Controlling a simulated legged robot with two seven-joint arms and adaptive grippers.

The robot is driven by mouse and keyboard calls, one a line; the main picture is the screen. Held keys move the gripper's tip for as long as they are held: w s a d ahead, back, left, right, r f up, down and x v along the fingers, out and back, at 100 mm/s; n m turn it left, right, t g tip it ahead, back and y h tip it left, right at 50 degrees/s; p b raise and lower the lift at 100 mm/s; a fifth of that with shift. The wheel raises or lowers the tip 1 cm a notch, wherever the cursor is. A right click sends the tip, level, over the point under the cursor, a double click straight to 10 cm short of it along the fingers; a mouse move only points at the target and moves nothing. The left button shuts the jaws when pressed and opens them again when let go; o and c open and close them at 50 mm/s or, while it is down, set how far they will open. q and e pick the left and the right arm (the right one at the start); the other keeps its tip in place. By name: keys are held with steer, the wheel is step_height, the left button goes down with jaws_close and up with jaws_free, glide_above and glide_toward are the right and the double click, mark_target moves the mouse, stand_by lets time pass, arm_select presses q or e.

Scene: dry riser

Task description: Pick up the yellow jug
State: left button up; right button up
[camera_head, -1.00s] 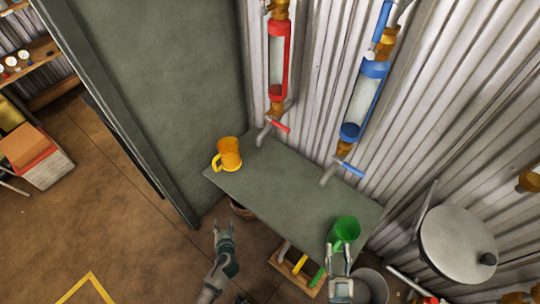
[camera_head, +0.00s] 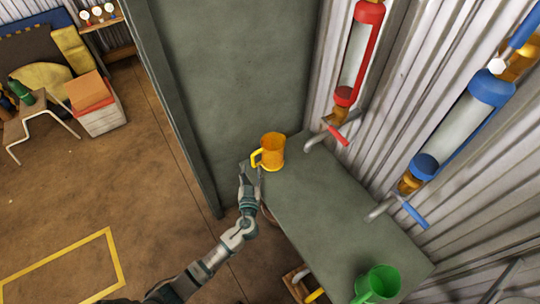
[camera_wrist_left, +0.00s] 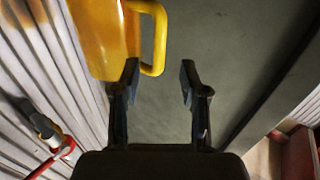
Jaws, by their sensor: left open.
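The yellow jug (camera_head: 272,151) stands upright at the far left end of the grey-green table (camera_head: 330,205), its handle facing left. My left gripper (camera_head: 250,173) is open just in front of the jug, close to its handle. In the left wrist view the jug (camera_wrist_left: 103,38) is at the upper left, and its handle (camera_wrist_left: 158,38) reaches to above the gap between my fingers. My left gripper (camera_wrist_left: 159,78) is open and empty there, with the handle beyond the left fingertip. My right gripper does not show.
A green jug (camera_head: 378,284) stands at the table's near end. A red-handled tap (camera_head: 335,136) and a blue-handled tap (camera_head: 408,208) stick out from the corrugated wall above the table. A grey panel (camera_head: 230,80) rises behind the yellow jug. The middle of the table is clear.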

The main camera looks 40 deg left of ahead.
mark_target(253, 161)
arm_select(q)
steer(key=shift+w+a, duration=0.2)
steer(key=shift+w, duration=0.35)
steer(key=x, duration=0.2)
steer(key=b+x, duration=0.1)
steer(key=shift+w+a+f, duration=0.2)
steer(key=shift+w+a, duration=0.05)
steer(key=shift+w, duration=0.05)
steer(key=shift+w+a, duration=0.35)
steer(key=shift+d+r, duration=0.1)
steer(key=shift+d, duration=0.05)
jaws_close()
